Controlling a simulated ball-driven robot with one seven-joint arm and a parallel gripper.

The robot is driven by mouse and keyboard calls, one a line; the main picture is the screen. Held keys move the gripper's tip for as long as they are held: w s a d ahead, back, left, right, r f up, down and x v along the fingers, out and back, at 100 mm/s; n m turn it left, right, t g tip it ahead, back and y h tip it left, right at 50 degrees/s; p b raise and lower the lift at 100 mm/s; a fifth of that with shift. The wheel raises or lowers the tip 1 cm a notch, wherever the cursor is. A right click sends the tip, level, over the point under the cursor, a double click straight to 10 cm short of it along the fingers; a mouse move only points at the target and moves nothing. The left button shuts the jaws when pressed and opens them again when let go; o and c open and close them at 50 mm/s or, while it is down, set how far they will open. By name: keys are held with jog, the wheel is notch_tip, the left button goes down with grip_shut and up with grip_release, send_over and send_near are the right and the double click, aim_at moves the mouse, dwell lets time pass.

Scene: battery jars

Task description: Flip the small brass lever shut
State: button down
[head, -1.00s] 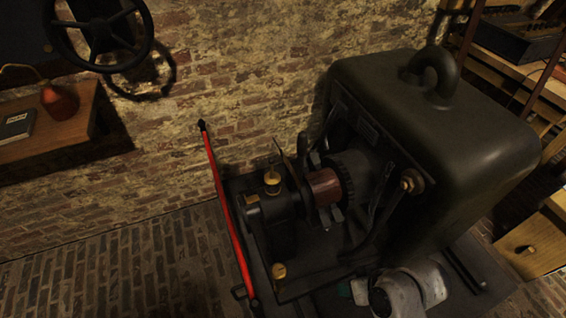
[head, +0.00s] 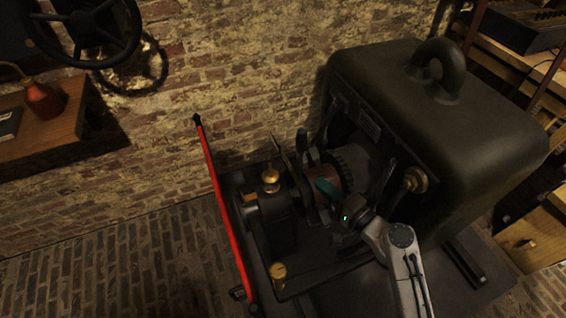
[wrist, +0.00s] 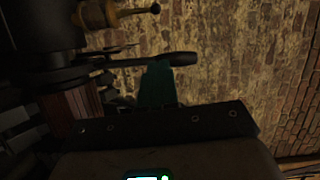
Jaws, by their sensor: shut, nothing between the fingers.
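A small brass fitting (head: 270,178) stands upright on the dark bearing block of the machine in the head view. In the wrist view, a brass piece (wrist: 100,13) with a thin stem ending in a dark knob shows at the top; it is probably the same fitting, and I cannot tell how its lever is set. My gripper (head: 326,188) is shut and empty, its teal fingers over the reddish copper drum, to the right of the fitting and apart from it. The teal fingers also show in the wrist view (wrist: 158,80), near a dark rod.
A large dark machine housing (head: 440,120) with a top ring stands at right. A long red lever (head: 221,205) rises left of the bearing. A brass knob (head: 278,270) is low in front, and another brass part (head: 415,180) is on the housing. Open floor lies left.

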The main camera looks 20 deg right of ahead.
jog(key=shift+w, duration=0.1)
send_near(270, 165)
jog(key=w+d+r, duration=0.2)
jog(key=w+d, duration=0.1)
jog(key=w, duration=0.2)
jog(key=shift+w+a+p, duration=0.35)
jog(key=shift+w+a, duration=0.05)
jog(key=shift+a, duration=0.45)
jog(key=shift+w+a+p, duration=0.3)
jog(key=shift+w+a, duration=0.05)
jog(key=shift+a, duration=0.5)
jog(key=shift+a+n, duration=0.1)
jog(key=shift+n, duration=0.3)
